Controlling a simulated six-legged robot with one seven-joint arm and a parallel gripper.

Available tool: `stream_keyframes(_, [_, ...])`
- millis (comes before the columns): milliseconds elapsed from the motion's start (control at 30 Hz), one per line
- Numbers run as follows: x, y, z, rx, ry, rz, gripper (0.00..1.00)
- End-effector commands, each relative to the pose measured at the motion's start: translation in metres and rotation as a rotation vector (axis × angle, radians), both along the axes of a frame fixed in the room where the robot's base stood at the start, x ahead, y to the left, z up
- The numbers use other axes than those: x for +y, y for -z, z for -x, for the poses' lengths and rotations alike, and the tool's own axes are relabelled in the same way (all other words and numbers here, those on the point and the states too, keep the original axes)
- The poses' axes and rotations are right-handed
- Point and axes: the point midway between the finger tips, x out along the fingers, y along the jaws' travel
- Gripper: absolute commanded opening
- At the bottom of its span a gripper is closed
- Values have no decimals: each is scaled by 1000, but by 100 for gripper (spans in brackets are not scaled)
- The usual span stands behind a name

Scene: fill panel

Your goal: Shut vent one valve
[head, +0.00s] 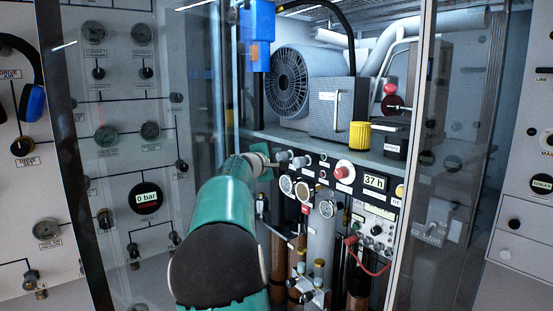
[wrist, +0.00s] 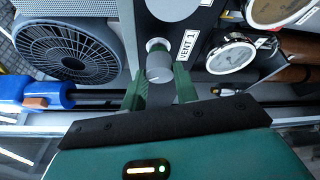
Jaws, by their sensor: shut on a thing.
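The vent one valve is a small grey knob (wrist: 159,66) on the dark panel, beside a white "VENT 1" label (wrist: 188,46) in the wrist view. My gripper (wrist: 161,82) has its two green fingers on either side of the knob and is shut on it. In the head view my gripper (head: 264,161) reaches the left end of the fill panel (head: 322,172). The valve itself cannot be made out clearly there, with my gripper in front of it.
Gauges (head: 287,184) sit below and right of my gripper. A red button (head: 345,169) and a "37 h" display (head: 374,182) are further right. A compressor with a fan (head: 287,82) and a yellow cap (head: 360,134) stand above. A cabinet post (head: 228,90) is close left.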

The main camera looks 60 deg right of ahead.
Motion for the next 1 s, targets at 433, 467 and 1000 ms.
stream_keyframes(433, [1, 4, -1, -315, 0, 161, 7])
stream_keyframes(467, [1, 4, -1, -333, -1, 171, 7])
stream_keyframes(1000, [0, 5, -1, -511, 1, 259, 7])
